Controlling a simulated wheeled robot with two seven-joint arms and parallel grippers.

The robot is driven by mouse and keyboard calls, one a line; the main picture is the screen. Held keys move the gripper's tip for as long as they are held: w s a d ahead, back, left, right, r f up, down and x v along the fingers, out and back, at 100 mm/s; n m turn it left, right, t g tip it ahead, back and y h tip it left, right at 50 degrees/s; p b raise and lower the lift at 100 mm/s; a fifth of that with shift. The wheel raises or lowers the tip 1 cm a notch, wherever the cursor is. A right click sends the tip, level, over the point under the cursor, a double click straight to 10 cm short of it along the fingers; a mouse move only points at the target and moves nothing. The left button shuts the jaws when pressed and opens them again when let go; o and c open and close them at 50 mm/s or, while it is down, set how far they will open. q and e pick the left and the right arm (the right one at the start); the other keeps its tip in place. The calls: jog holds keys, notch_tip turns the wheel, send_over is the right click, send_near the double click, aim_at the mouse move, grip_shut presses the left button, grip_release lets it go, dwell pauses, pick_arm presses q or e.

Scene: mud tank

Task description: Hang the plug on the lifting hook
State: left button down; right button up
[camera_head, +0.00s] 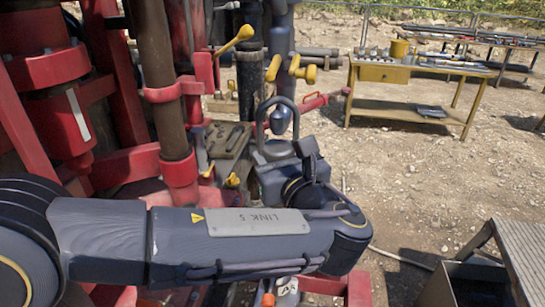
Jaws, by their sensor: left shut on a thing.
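The plug (274,151) is a dark grey body with a tall metal loop on top, in the middle of the head view. It looks upright. My left gripper (278,167) is just below and in front of it and is shut on the plug; its fingers are mostly hidden by my wrist. The lifting hook (281,118) is a blue-grey rounded piece hanging from above, seen through the plug's loop. I cannot tell whether the hook is inside the loop or behind it, or whether they touch. My right gripper is out of view.
Red rig frames and pipes (155,80) stand close on the left. Yellow-handled valves (240,38) are behind the hook. A yellow workbench (395,76) with tools and a bucket is at the back right. A grey stepped edge (515,265) is at lower right. Gravel between is open.

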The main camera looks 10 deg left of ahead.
pick_arm(q)
jog(key=shift+w, duration=0.65)
jog(key=shift+w+f+b, duration=0.35)
jog(key=shift+f, duration=0.35)
jog(key=shift+w+f+b, duration=0.3)
jog(key=shift+f+b, duration=0.05)
jog(key=shift+f, duration=0.35)
